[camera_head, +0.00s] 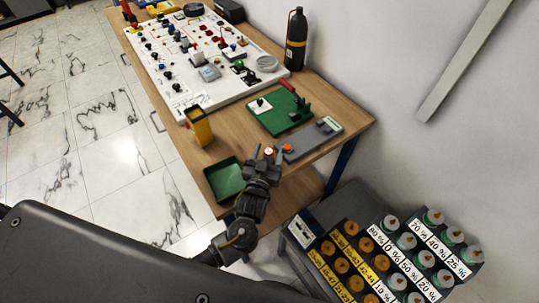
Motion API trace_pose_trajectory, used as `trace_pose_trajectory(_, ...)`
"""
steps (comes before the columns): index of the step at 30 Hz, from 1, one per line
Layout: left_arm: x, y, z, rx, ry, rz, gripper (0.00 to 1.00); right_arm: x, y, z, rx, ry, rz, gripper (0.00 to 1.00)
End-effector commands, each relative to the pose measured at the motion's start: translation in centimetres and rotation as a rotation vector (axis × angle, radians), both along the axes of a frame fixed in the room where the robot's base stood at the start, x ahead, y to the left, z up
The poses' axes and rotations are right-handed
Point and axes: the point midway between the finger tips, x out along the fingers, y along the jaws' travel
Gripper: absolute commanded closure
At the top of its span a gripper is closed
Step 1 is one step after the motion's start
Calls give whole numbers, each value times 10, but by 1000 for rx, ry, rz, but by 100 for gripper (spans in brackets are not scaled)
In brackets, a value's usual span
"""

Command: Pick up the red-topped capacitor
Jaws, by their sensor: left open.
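My left gripper (267,155) is over the near right part of the wooden table, its fingers open and pointing away from me. A small piece with a red and pale top (268,151) shows between or just beyond the fingertips. I cannot tell whether the fingers touch it. A second small piece with an orange-red top (287,148) stands just right of the fingertips, by the grey meter. Both are too small to tell which is the capacitor, and the gripper partly hides their lower parts. My right gripper is not in view.
A green tray (225,179) lies left of the gripper, and a yellow-and-black box (198,127) stands behind it. A grey meter (312,139) and green board (279,113) lie to the right and behind. A white component board (232,86), black bottle (296,40) and rack (323,254) also show.

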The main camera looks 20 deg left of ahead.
Motion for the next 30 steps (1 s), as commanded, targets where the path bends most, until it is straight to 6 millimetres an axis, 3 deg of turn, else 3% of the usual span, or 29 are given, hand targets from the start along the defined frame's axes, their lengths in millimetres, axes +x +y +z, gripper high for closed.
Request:
trace_pose_trajectory(8, 3, 0, -1, -1, 0, 0, 44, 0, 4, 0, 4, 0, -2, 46)
trace_pose_trajectory(19, 3, 0, -1, -1, 0, -1, 91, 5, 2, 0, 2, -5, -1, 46)
trace_pose_trajectory(30, 3, 0, 4, -2, -2, 0, 91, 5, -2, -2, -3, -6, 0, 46)
